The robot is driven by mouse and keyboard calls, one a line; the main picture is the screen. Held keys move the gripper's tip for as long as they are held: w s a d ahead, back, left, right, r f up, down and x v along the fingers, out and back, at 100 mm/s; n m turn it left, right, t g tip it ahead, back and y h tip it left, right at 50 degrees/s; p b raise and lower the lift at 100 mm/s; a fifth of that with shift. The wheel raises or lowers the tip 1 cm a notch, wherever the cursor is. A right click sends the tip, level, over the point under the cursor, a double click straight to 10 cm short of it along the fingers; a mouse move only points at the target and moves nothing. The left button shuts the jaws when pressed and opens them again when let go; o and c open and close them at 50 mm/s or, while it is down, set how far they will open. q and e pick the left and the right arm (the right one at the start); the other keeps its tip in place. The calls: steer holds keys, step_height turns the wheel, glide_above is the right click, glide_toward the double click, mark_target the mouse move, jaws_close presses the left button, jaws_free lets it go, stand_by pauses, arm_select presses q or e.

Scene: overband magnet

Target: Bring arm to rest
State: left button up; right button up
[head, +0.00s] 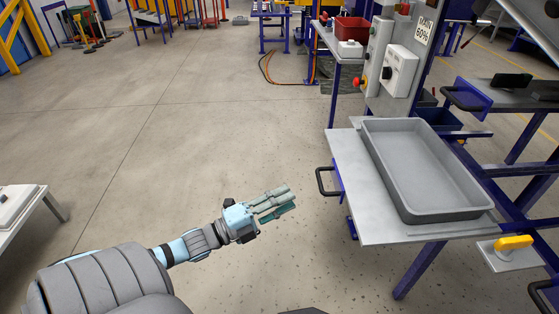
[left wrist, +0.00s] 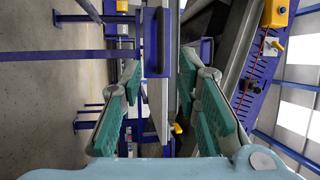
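My left arm reaches in from the lower left of the head view. Its left gripper (head: 287,199) is in the air over bare floor, left of the grey table and apart from it. In the left wrist view my left gripper (left wrist: 160,85) has its two teal-padded fingers spread with a clear gap. Nothing is held between them. The dark table handle (left wrist: 158,40) shows beyond the gap, not gripped. My right gripper is in neither view.
The grey table (head: 355,190) has a dark handle (head: 325,181) on its left side and bears an empty grey tray (head: 435,215). A yellow handle (head: 513,242) is at the lower right. A pale table (head: 20,205) is at far left. Clear floor lies between.

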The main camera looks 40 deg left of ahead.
arm_select(q)
steer(key=shift+s+a, duration=0.25)
steer(key=shift+s, duration=0.3)
steer(key=shift+f, duration=0.1)
